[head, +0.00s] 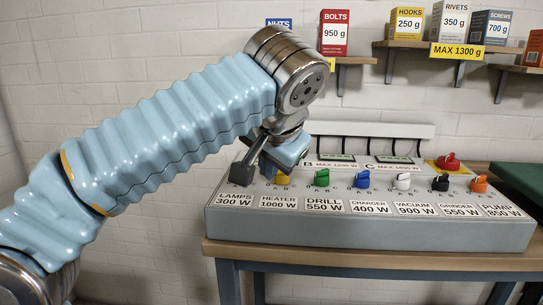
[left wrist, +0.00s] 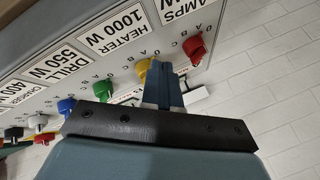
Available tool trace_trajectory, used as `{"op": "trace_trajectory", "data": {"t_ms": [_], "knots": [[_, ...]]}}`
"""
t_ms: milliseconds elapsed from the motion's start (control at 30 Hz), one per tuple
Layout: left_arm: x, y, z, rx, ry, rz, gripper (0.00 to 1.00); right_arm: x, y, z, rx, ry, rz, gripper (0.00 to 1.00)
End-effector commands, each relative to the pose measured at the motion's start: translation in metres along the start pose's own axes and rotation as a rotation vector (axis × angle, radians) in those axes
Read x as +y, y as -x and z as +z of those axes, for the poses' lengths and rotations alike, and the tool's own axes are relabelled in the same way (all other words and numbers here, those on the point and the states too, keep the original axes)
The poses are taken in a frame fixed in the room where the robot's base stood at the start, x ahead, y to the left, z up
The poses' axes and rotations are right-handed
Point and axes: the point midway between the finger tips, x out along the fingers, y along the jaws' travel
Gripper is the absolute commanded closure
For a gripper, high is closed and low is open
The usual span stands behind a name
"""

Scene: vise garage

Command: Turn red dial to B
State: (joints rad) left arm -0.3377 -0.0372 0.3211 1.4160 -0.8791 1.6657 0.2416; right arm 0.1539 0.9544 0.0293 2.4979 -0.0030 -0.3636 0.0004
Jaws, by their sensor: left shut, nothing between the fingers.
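The red dial (left wrist: 195,48) shows in the left wrist view on the sloped panel by the LAMPS label, with the marks 0, A, B, C beside it. I cannot tell which mark it points to. In the head view my left gripper and arm hide it. My left gripper (left wrist: 163,72) is shut and empty, its fingertips close to the panel between the yellow dial and the red dial, apart from the red one. In the head view the left gripper (head: 250,165) is over the panel's left end. My right gripper is not in view.
The grey control panel (head: 370,230) stands on a wooden bench (head: 350,258). Beside the red dial is the yellow HEATER dial (head: 283,180), then green, blue, white, black and orange dials. A red knob (head: 448,161) sits on a yellow base at the back right. Shelves with boxes hang above.

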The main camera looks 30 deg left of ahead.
Motion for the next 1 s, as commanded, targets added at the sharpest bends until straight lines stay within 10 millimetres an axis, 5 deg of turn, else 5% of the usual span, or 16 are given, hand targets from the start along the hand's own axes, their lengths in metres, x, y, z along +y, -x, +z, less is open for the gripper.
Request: {"op": "trace_trajectory", "data": {"t_ms": [367,1000], "knots": [[-0.033,-0.026,0.000,0.000,0.002,0.002,1.00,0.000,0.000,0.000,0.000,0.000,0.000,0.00],[-0.035,-0.026,0.001,0.004,-0.003,0.004,1.00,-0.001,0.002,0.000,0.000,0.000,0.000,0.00]]}}
